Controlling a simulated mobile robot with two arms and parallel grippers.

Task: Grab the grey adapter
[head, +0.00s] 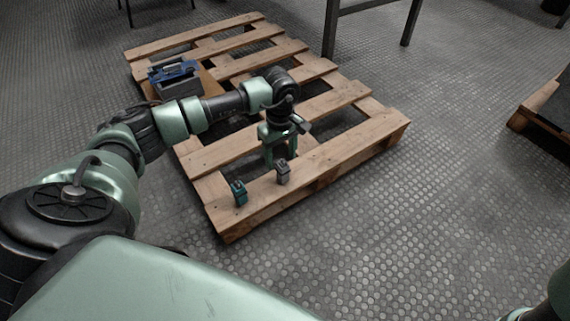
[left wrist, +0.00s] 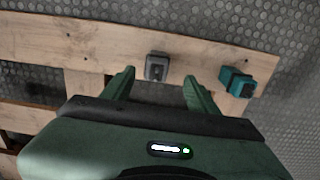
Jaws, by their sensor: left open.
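The grey adapter (head: 283,172) is a small grey block standing on the near slat of the wooden pallet. My left gripper (head: 281,163) is open just above and behind it. In the left wrist view the grey adapter (left wrist: 157,67) lies ahead, between the lines of the two open fingers (left wrist: 160,82), nearer the left one. I cannot tell whether the fingers reach around it. My right gripper is not in view; only a bit of my right arm shows at the lower right of the head view.
A teal adapter (head: 239,192) stands left of the grey one on the same slat; in the left wrist view it (left wrist: 237,82) is just right of the right finger. A blue and grey box (head: 175,79) sits farther back on the pallet (head: 330,147). Metal legs (head: 331,30) stand behind.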

